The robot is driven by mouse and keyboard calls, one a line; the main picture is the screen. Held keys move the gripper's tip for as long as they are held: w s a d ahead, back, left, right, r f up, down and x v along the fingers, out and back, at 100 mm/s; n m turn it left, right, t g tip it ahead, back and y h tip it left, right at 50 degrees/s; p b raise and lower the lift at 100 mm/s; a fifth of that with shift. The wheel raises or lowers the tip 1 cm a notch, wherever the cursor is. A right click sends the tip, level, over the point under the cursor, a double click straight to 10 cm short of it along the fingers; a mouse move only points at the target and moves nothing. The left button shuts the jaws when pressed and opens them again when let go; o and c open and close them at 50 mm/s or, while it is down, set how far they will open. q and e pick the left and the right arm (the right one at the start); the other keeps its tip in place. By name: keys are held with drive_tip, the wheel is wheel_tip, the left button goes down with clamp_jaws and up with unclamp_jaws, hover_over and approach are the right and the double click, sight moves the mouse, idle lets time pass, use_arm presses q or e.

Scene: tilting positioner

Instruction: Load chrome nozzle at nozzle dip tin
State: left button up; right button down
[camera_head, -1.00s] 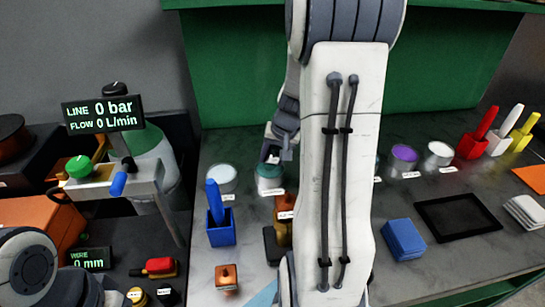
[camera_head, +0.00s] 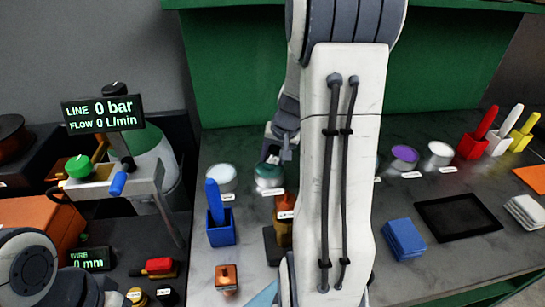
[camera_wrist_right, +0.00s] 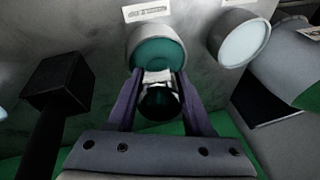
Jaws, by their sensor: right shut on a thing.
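The tin with teal contents (camera_head: 268,180) stands on the bench, left of my right arm, with a white label in front. In the right wrist view, the teal tin (camera_wrist_right: 157,48) lies just beyond the fingertips. My right gripper (camera_head: 270,157) is just above this tin in the head view. In the wrist view, my right gripper (camera_wrist_right: 156,85) is shut on a shiny chrome nozzle (camera_wrist_right: 158,76) with a dark round end. Its tip is at the tin's mouth; I cannot tell whether it touches the contents. My left gripper is out of view.
A white-filled tin (camera_head: 221,176) stands close by on the left. A blue holder (camera_head: 220,230) and an orange-brown block (camera_head: 283,232) are in front. A purple tin (camera_head: 405,155), black tray (camera_head: 458,215) and blue stack (camera_head: 405,239) lie right of my arm.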

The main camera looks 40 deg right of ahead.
sight(272, 147)
wheel_tip(272, 147, up, 7)
drive_tip(key=p, duration=0.6)
idle(0.3)
drive_tip(key=shift+f, duration=0.1)
idle(0.6)
